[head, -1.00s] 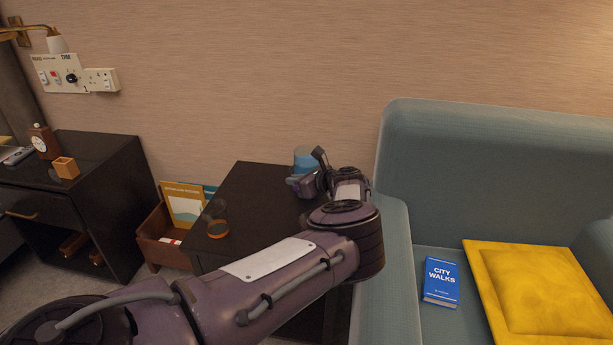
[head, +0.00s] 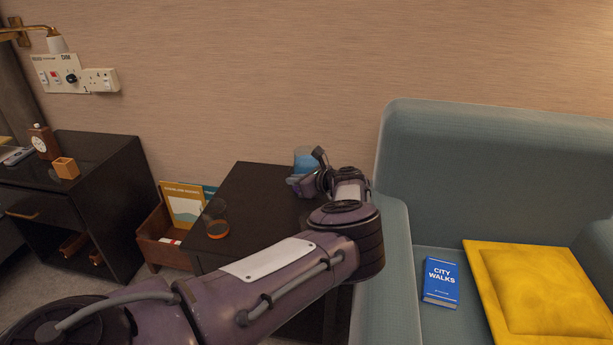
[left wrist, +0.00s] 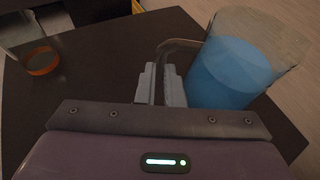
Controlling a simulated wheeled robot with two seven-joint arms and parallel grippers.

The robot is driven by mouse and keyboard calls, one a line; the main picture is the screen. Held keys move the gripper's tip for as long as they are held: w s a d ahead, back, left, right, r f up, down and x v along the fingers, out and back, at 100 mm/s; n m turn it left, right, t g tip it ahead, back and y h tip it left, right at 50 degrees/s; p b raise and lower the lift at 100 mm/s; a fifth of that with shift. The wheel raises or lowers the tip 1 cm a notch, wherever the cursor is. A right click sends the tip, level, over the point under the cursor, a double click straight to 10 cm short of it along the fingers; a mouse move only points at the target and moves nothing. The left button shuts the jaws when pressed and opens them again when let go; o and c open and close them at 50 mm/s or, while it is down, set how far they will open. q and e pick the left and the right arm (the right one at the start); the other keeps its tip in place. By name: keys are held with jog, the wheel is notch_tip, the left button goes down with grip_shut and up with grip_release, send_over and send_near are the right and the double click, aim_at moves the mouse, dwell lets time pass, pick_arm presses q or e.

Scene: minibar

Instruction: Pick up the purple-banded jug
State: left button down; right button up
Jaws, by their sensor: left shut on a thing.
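A clear jug with blue contents (head: 306,159) stands at the back of the dark side table (head: 250,190). No purple band shows on it. In the left wrist view the jug (left wrist: 238,62) is to the right of my fingers, with its handle (left wrist: 182,44) reaching toward them. My left gripper (head: 305,185) is at the jug, partly hiding its lower part in the head view. In the left wrist view its fingers (left wrist: 165,86) are shut on the jug's handle. My right gripper is not in view.
A glass with an orange bottom (head: 217,220) stands near the table's left edge. A wooden rack with magazines (head: 165,235) is left of the table. A teal armchair (head: 400,260) with a blue book (head: 441,282) and yellow cushion (head: 540,290) is close on the right.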

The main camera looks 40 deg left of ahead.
pick_arm(q)
jog(key=shift+s+f, duration=0.1)
jog(key=shift+f, duration=0.05)
jog(key=shift+a, duration=0.1)
dwell(0.3)
jog(key=shift+r, duration=0.35)
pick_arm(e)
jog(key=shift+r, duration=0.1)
pick_arm(q)
notch_tip(320, 180, up, 20)
jog(key=p, duration=0.3)
jog(key=shift+w+f, duration=0.15)
jog(key=shift+w, duration=0.05)
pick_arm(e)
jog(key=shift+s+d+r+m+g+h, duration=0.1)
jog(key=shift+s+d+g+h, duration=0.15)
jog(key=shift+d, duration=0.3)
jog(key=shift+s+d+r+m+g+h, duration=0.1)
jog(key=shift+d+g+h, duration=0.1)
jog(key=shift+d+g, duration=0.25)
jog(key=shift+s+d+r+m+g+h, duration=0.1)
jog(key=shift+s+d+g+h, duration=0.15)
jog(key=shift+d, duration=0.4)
